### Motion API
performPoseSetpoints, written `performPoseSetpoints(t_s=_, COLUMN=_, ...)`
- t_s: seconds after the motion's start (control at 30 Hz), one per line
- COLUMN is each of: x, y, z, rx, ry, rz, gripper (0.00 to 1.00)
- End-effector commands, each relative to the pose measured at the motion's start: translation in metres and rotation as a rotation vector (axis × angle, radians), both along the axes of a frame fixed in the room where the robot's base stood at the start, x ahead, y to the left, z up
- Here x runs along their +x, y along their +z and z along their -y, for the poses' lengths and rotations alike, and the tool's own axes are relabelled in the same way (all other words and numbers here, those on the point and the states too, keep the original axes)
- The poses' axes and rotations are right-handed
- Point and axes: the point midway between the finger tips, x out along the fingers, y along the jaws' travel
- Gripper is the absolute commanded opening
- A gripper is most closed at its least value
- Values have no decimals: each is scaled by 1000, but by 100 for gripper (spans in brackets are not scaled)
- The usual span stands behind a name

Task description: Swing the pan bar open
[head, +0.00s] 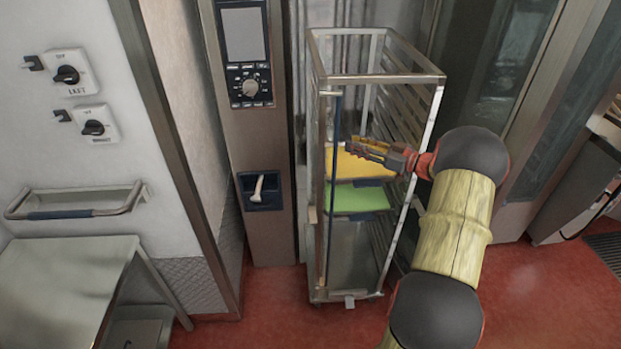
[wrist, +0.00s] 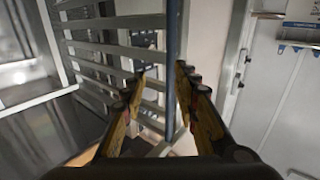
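The pan bar is a thin dark blue upright bar (head: 333,150) along the front left side of a wheeled metal pan rack (head: 385,79). It appears closed across the rack's front. In the wrist view, the bar (wrist: 173,45) runs vertically between my two fingers, nearer the right one. My gripper (head: 352,147) is open and empty, reaching in from the right. It also shows in the wrist view (wrist: 160,80) with its fingers apart. I cannot tell whether a finger touches the bar. My arm hides part of the rack's right side.
The rack holds a yellow tray (head: 350,164) and a green tray (head: 358,199). A control column (head: 278,226) stands just left of the rack. A metal table (head: 60,270) is at the far left. Red floor (head: 265,300) is clear in front of the rack.

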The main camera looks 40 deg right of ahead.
Motion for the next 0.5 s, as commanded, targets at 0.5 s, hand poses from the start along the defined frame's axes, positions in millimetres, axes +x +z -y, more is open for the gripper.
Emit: performPoseSetpoints(t_s=0.5, x=8, y=-5, z=-14, rx=43, ry=62, rz=8, gripper=30)
